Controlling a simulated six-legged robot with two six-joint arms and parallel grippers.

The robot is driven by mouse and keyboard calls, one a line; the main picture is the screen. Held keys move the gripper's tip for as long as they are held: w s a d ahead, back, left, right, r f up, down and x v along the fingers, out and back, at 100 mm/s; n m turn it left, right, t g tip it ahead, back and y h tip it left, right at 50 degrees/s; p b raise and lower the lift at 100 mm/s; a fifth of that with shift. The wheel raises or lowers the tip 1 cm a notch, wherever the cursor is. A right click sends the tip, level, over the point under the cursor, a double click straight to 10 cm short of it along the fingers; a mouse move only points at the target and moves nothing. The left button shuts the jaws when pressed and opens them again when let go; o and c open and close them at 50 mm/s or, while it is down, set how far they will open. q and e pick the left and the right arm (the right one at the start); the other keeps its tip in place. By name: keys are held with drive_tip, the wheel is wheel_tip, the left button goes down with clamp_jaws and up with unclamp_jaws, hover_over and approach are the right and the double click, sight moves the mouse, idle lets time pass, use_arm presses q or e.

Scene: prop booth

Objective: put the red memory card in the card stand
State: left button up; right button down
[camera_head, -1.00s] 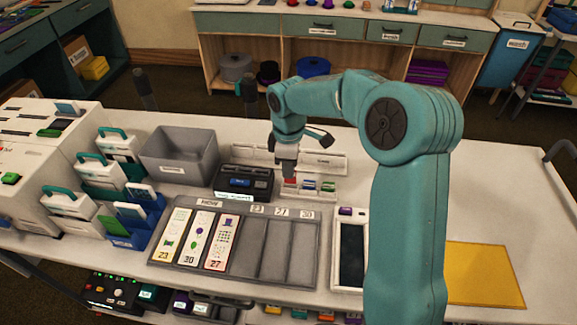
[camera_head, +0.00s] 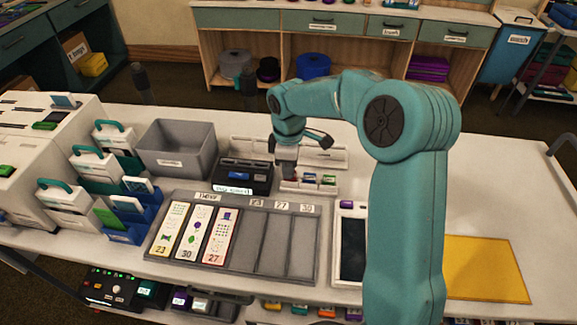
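The low white holder (camera_head: 310,187) at the middle back of the table bears small cards, a blue one (camera_head: 309,178) and a green one (camera_head: 328,180). I cannot tell for sure whether this holder is the card stand. My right gripper (camera_head: 287,176) points down at the holder's left end, left of the blue card. The red memory card does not show now; the gripper covers the spot where red showed. The fingers are too small and dark to tell whether they are open or shut. My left gripper is out of view.
A black device (camera_head: 242,178) stands close left of the gripper, and a white rack (camera_head: 325,158) close behind. A grey slotted tray (camera_head: 235,275) with several printed strips lies in front. A grey bin (camera_head: 178,150) stands back left. The right table is clear around a yellow mat (camera_head: 485,270).

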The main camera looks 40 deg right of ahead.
drive_tip(key=c, duration=1.2)
unclamp_jaws()
wheel_tip(320, 180, up, 16)
drive_tip(key=shift+r+p, duration=0.15)
drive_tip(key=shift+p, duration=0.5)
